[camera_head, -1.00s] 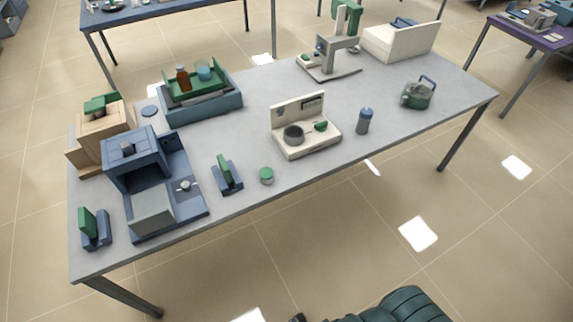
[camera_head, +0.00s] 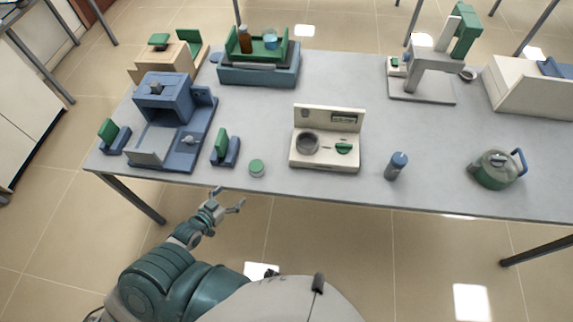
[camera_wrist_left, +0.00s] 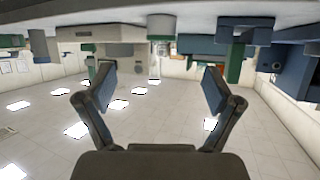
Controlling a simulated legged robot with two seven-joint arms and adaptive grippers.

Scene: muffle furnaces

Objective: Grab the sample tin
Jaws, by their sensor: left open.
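The sample tin, a small round tin with a green lid (camera_head: 257,168), stands near the front edge of the grey table. It also appears in the left wrist view as a short pale cylinder (camera_wrist_left: 161,27), where the scene looks upside down. My left gripper (camera_head: 234,199) is in front of and below the table edge, left of the tin and apart from it. Its two fingers (camera_wrist_left: 157,85) are spread open with nothing between them. My right gripper is out of view.
A blue-and-green holder (camera_head: 225,150) stands just left of the tin, with a blue furnace (camera_head: 168,105) beyond it. A cream hotplate unit (camera_head: 325,140) stands right of the tin. A blue-capped bottle (camera_head: 396,167) and green kettle (camera_head: 496,170) are further right. The grey table (camera_head: 265,110) has bare space behind the tin.

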